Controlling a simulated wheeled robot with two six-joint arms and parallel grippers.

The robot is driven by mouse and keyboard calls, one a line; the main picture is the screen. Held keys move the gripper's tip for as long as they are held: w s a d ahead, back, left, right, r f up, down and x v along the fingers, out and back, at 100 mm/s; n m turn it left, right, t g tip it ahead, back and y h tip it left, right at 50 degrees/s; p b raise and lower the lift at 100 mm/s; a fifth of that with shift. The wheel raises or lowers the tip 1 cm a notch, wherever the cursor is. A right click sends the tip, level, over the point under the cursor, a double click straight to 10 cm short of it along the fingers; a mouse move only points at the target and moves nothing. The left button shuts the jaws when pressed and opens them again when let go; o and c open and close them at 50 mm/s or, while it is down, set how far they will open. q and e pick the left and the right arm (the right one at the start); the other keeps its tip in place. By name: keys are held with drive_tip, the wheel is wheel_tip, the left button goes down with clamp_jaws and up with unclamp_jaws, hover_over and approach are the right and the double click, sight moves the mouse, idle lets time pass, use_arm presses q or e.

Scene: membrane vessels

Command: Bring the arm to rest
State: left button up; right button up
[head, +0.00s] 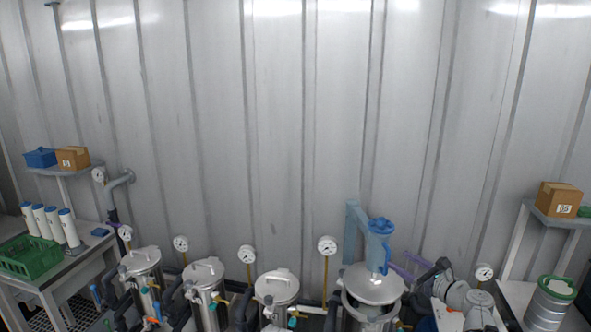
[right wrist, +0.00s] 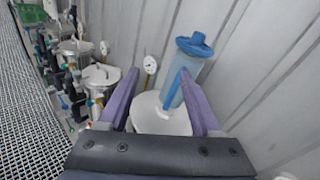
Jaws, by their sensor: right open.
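My right gripper (head: 403,265) is at the lower right in the head view, beside the round lid (head: 373,284) of the rightmost vessel. Its purple fingers are apart in the right wrist view (right wrist: 158,76), with nothing visibly held between them. That lid lies beyond the fingers in the wrist view (right wrist: 158,118). A light-blue cylinder with a darker blue cap (head: 380,246) stands above the lid, close to the fingertips; I cannot tell whether they touch. It also shows in the wrist view (right wrist: 191,58). My left gripper is not in view.
Several steel vessels with gauges and pipes line the bottom, one with a lid (head: 277,286). A green crate (head: 30,258) and white cartridges (head: 68,228) are on the left bench. A carton (head: 559,199) sits on the right shelf above a steel drum (head: 550,305). The wall above is clear.

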drive_tip(key=s+a+f+n+g+b, duration=0.1)
drive_tip(key=s+a+f+n+g, duration=0.45)
drive_tip(key=a+f+n, duration=0.4)
drive_tip(key=s+a+f+n+g+b, duration=0.1)
drive_tip(key=s+a+f+n+g, duration=0.5)
drive_tip(key=a, duration=0.7)
drive_tip(key=s+a+f+n+g+h+b, duration=0.1)
drive_tip(key=s+f+n+h, duration=0.3)
drive_tip(key=s+n, duration=0.4)
drive_tip(key=s+f+n+g+h+b, duration=0.1)
drive_tip(key=s+f+n+h, duration=0.3)
drive_tip(key=s+n, duration=0.4)
drive_tip(key=shift+a+f+g+h, duration=0.25)
drive_tip(key=shift+a+g+h, duration=0.1)
drive_tip(key=shift+g+h, duration=0.4)
